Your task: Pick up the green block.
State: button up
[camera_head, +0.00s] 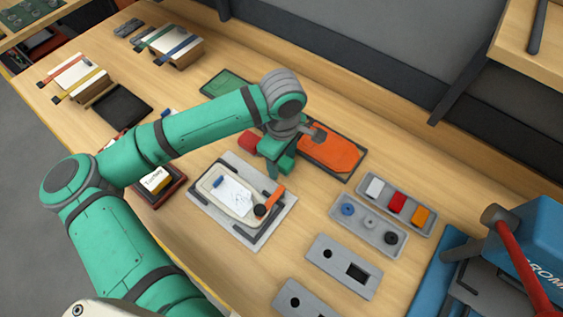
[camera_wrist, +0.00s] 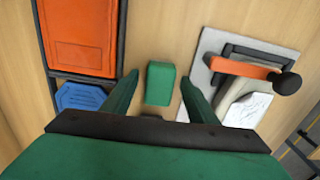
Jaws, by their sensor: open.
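The green block (camera_wrist: 160,84) lies on the wooden table, a small upright-looking box in the middle of the wrist view. My gripper (camera_wrist: 158,88) is open, with one green finger to the left of the block and one to the right. A gap shows between each finger and the block, and nothing is held. The height of the fingertips against the block is hard to judge. In the head view my gripper (camera_head: 275,160) points down at the table between the orange panel and the grey plate. There the block is hard to tell apart from my green fingers.
A dark-framed orange panel (camera_wrist: 78,35) and a blue octagonal piece (camera_wrist: 80,97) lie left in the wrist view. A grey plate (camera_wrist: 210,45) with an orange-handled clamp (camera_wrist: 245,70) lies right. Several slotted trays (camera_head: 345,265) and a blue machine (camera_head: 535,235) stand further right.

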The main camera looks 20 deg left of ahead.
aim_at(281, 160)
jog(key=c, duration=1.2)
jog(key=shift+o, duration=0.2)
jog(key=shift+w+r, duration=0.1)
jog(key=shift+r, duration=0.5)
notch_tip(281, 160, up, 2)
jog(key=shift+a+r, duration=0.1)
jog(key=shift+r, duration=0.15)
jog(key=s+a+r, duration=0.4)
jog(key=s+r, duration=0.5)
jog(key=s, duration=0.4)
jog(key=shift+s+r, duration=0.2)
jog(key=shift+s, duration=0.05)
jog(key=shift+o, duration=0.7)
jog(key=shift+w, duration=0.15)
